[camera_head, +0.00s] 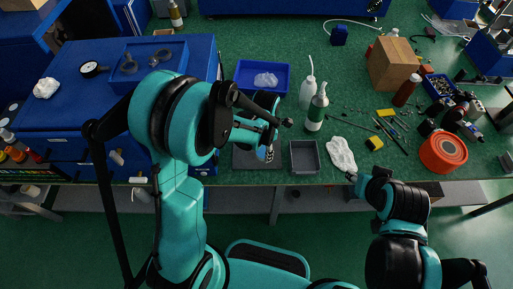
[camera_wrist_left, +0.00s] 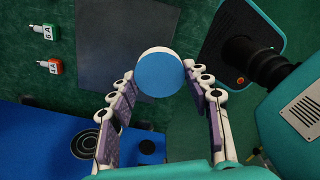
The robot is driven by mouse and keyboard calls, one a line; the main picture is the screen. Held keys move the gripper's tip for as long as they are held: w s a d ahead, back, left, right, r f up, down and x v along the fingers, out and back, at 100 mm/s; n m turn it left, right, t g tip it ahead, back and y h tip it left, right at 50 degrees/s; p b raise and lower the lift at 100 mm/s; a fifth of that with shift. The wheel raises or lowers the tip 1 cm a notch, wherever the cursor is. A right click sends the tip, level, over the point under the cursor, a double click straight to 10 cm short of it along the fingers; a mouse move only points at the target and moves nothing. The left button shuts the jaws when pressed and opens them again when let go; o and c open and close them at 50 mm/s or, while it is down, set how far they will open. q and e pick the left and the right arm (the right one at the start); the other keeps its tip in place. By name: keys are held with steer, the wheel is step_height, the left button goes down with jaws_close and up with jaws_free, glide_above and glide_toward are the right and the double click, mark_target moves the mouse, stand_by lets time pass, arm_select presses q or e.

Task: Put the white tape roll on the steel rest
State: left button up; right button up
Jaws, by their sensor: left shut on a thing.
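In the left wrist view, my left gripper (camera_wrist_left: 160,78) is shut on a round piece with a flat blue face and a white rim, which fits the white tape roll (camera_wrist_left: 160,74). The fingertips touch it on opposite sides. A flat dark grey square plate, likely the steel rest (camera_wrist_left: 118,40), lies on the green bench beyond it. In the head view, the plate (camera_head: 241,160) shows near the bench's front edge, partly covered by my left gripper (camera_head: 270,146). The roll is mostly hidden there. My right gripper (camera_head: 353,179) is by the front edge, its fingers too small to read.
A grey tray (camera_head: 304,168) sits right of the plate, with a white cloth (camera_head: 340,155) beyond. A blue tray (camera_head: 284,90) lies behind, with white bottles (camera_head: 318,108) to its right. A blue cabinet (camera_head: 70,115) stands left. An orange reel (camera_head: 443,152) is far right.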

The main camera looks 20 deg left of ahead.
arm_select(q)
steer(key=w+a+f, duration=0.1)
steer(key=w, duration=0.1)
steer(key=w+a+f+b, duration=0.1)
steer(key=w+a+f, duration=0.2)
steer(key=w, duration=0.1)
steer(key=shift+a+f, duration=0.15)
steer(key=shift+f, duration=0.05)
steer(key=shift+f+b, duration=0.9)
steer(key=shift+f, duration=1.1)
steer(key=shift+f, duration=0.1)
steer(key=o, duration=0.5)
steer(key=shift+f, duration=0.1)
steer(key=o, duration=0.4)
